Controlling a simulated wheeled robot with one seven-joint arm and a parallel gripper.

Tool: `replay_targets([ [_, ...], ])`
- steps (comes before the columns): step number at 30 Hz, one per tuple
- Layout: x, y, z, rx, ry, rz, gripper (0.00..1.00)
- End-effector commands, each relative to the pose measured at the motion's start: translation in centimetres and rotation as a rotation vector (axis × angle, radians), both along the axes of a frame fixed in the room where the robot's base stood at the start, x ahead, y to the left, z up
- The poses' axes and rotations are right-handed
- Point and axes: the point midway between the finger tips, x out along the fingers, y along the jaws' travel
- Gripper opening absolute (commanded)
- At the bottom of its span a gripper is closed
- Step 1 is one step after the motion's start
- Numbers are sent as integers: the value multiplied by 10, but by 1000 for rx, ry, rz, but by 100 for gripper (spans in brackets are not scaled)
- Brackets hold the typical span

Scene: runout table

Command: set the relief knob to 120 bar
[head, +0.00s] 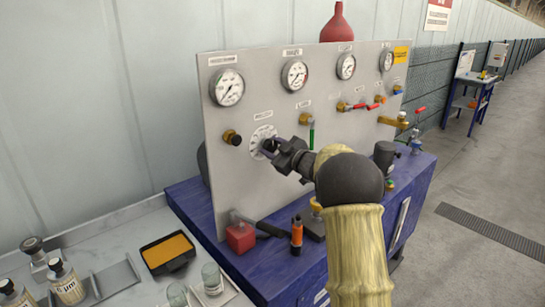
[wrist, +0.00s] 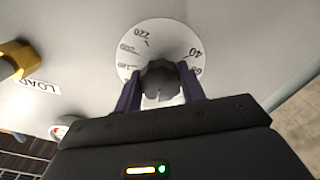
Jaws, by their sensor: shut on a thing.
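The relief knob is a dark ribbed knob (wrist: 160,78) at the centre of a round white dial (wrist: 150,40) on the panel. In the head view the dial (head: 257,136) shows partly behind my gripper (head: 270,148). My gripper (wrist: 160,88) is shut on the knob, one finger on each side. In the wrist view 180, 200 and 220 show at the dial's left and upper left, 40 and 60 at its right. A pale line on the knob points down in that view. The numbers at the bottom are hidden by the knob and gripper.
A brass fitting with a black end (head: 232,137) sits left of the dial. Gauges (head: 227,87) line the panel's top. Red-handled valves (head: 358,106) are to the right. A red block (head: 240,235) and an orange-and-black tool (head: 297,235) stand on the blue bench below.

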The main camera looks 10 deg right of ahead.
Motion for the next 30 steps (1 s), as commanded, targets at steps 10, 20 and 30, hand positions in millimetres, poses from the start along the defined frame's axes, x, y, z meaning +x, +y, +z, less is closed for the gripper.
replay_targets([
  [10, 0, 1, -1, -131, -75, 2, 17],
  [20, 0, 0, 0, -147, -83, 1, 17],
  [30, 0, 0, 0, -146, -83, 2, 62],
])
